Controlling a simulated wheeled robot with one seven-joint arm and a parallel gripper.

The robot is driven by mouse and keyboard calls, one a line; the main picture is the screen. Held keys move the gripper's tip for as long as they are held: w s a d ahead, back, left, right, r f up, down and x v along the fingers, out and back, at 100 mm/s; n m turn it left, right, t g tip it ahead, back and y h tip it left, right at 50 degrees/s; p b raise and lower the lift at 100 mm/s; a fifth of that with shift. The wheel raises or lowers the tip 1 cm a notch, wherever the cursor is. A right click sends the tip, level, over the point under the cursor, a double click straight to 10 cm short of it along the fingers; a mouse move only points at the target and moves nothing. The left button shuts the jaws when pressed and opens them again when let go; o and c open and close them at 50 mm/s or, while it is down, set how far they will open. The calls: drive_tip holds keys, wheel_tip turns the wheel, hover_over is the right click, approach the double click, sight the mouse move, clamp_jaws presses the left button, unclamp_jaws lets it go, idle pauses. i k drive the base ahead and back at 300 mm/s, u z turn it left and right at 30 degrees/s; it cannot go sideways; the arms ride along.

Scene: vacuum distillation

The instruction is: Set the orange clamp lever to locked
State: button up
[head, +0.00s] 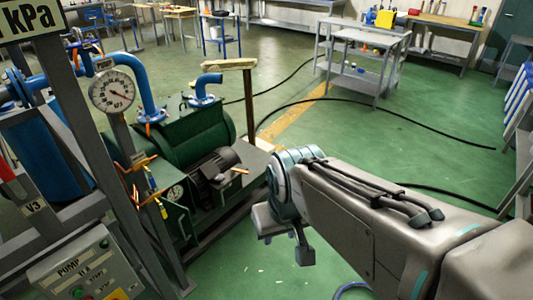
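Several small orange pieces show in the head view, and I cannot tell for sure which is the clamp lever. One orange lever-like piece (138,163) sits on the grey post below the dial gauge. Another orange piece (240,171) lies by the dark motor on the green pump unit. A third orange piece (148,128) is under the blue pipe's lower end. Whether any is locked is too small to tell. My gripper (286,246) hangs over the floor to the right of the pump unit, apart from all of these. Its two fingers look spread, with nothing visible between them.
The green pump unit (205,135) stands beside the grey frame with a dial gauge (112,92) and a pump control box (88,270). A wooden-topped post (249,100) rises behind the motor. Black hoses cross the open green floor. A grey table (370,40) stands farther back.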

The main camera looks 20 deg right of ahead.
sight(232, 170)
drive_tip(key=z, duration=0.15)
drive_tip(key=i, duration=1.9)
drive_tip(key=z, duration=0.55)
